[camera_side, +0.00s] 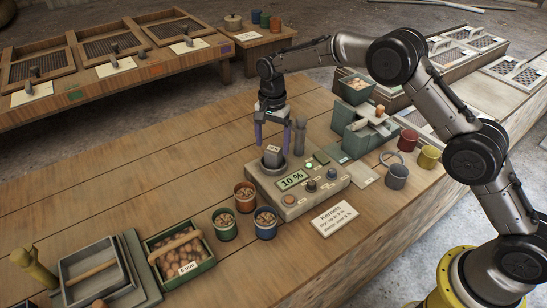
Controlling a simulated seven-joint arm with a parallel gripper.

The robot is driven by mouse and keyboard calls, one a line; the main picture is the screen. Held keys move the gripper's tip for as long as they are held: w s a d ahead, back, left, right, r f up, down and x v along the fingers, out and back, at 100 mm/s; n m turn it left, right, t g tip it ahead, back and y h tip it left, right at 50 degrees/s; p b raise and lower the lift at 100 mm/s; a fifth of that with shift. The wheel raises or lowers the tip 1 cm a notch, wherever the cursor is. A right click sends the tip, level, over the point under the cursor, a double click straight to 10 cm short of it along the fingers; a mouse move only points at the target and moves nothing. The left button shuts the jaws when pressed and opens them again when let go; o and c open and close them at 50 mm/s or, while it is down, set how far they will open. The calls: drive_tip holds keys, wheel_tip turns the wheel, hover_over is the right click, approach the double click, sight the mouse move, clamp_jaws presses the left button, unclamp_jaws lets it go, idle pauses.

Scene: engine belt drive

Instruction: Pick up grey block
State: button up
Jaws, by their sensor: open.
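A small grey block (273,155) with faint markings on its top sits at the round cup on the left end of a grey meter (310,203). The meter has a green display reading "10 %". My gripper (272,143) is pointing down over the block, open, with one purple finger to each side of it. The fingertips are near the height of the block's top. I cannot tell whether either finger touches it.
A grey upright piece (300,138) stands close to the right finger. Cups of nuts (245,196) and a green crate (180,258) are at the front left. A green-grey machine (362,130) stands at the right. The table's left middle is clear.

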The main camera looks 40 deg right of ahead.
sight(274, 148)
drive_tip(key=shift+d+f, duration=0.15)
drive_tip(key=shift+f, duration=1.65)
clamp_jaws()
